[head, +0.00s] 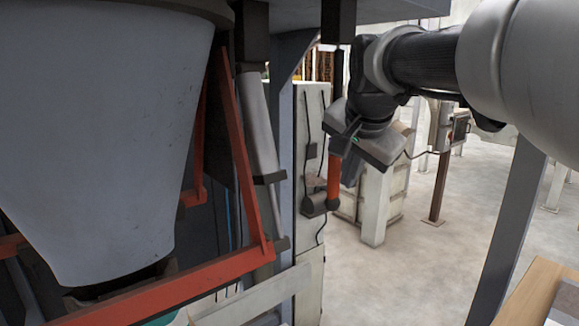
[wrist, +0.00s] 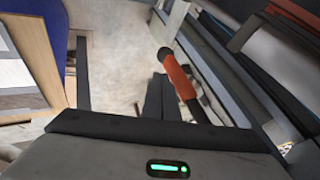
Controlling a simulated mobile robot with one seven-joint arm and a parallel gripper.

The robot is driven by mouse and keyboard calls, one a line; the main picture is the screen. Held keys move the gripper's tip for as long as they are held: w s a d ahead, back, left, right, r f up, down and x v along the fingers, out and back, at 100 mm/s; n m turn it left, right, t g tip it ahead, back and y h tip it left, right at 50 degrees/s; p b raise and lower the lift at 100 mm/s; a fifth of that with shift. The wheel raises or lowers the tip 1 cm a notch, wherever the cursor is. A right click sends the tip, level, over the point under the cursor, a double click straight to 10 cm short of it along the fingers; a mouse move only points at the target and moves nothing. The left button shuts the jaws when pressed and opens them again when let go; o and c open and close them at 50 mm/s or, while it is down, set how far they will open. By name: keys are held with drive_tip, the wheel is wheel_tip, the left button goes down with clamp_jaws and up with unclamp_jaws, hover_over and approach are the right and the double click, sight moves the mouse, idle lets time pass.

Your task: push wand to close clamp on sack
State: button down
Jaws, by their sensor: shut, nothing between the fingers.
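The wand (head: 334,178) hangs upright in the head view, an orange-red grip with a dark rounded end, its upper part partly hidden by my gripper. In the wrist view the wand (wrist: 179,78) slants just right of my closed fingers. My gripper (wrist: 160,98) is shut and empty, close beside the wand; I cannot tell whether they touch. In the head view only the gripper's body shows clearly, and its fingertips are hard to make out. I cannot clearly make out the clamp or the sack; the area under the hopper spout is mostly cut off.
A large grey hopper (head: 95,120) fills the left of the head view, with an orange-red frame (head: 165,288) around it. A grey post (head: 508,225) stands at right, near a wooden tabletop (head: 533,292). Pale cabinets stand behind the wand. The concrete floor (head: 440,255) between is open.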

sight(333, 164)
drive_tip(key=shift+w+a, duration=0.3)
drive_tip(key=shift+w, duration=0.15)
drive_tip(key=shift+w+a+f+b, duration=0.15)
drive_tip(key=shift+w+f+b, duration=0.1)
drive_tip(key=shift+b, duration=0.15)
drive_tip(key=w+a+b, duration=0.1)
drive_tip(key=w+f+t+b, duration=0.1)
drive_tip(key=b, duration=0.1)
drive_tip(key=shift+w+a+y, duration=0.2)
drive_tip(key=shift+a+y, duration=0.2)
drive_tip(key=shift+w+a+r+m+t+y+b, duration=0.3)
drive_tip(key=shift+w+a+r+t+b, duration=0.1)
drive_tip(key=shift+w+a+r+t, duration=0.3)
drive_tip(key=shift+d, duration=0.2)
drive_tip(key=shift+s+d+r, duration=0.15)
drive_tip(key=shift+s+d, duration=0.2)
drive_tip(key=shift+s, duration=0.2)
